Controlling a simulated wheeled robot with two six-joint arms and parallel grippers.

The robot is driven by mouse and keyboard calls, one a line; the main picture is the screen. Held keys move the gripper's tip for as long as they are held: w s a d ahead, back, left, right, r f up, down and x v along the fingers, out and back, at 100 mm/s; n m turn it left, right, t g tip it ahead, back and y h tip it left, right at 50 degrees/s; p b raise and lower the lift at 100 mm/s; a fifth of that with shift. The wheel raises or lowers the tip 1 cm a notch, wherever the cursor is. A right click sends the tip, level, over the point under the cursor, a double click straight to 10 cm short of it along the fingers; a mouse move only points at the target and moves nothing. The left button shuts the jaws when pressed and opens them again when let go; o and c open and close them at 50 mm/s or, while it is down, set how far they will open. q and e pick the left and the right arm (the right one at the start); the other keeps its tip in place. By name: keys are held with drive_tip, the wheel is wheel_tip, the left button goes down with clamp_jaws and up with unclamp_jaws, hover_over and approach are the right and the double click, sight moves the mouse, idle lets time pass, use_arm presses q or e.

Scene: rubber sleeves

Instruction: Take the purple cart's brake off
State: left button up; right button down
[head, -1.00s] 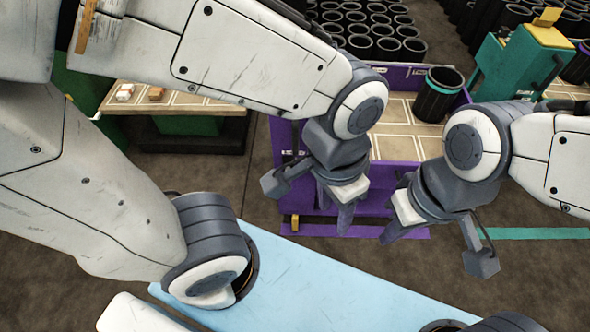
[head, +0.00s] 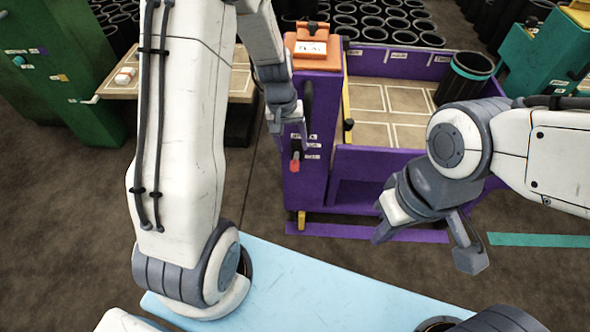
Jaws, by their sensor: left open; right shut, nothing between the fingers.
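The purple cart (head: 385,165) stands ahead of me, with a tall purple post (head: 318,185) at its left end. A small lever with a red end (head: 295,165) hangs down on the post's front, beside several white labels. A yellow piece (head: 301,220) sits low at the post's foot; I cannot tell what it does. My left gripper (head: 301,132) is open, pointing down in front of the post, just above the red-ended lever. Its fingers are small and partly hidden, and I see no clear contact. My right gripper (head: 384,230) is shut and empty, in front of the cart's lower right part.
An orange box (head: 312,48) tops the post. A black sleeve (head: 463,80) stands in the cart's tray. A green cabinet (head: 60,70) and table (head: 240,82) are left; a teal cart (head: 545,55) is right. A light-blue surface (head: 300,290) lies in front.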

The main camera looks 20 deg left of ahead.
sight(294, 162)
use_arm(q)
drive_tip(key=f, duration=0.3)
drive_tip(key=f+b, duration=0.1)
drive_tip(key=f, duration=0.3)
drive_tip(key=f+b, duration=0.1)
drive_tip(key=f, duration=0.2)
drive_tip(key=shift+w+d+f, duration=0.3)
drive_tip(key=shift+d+f, duration=0.1)
clamp_jaws()
drive_tip(key=shift+b, duration=0.3)
idle(0.6)
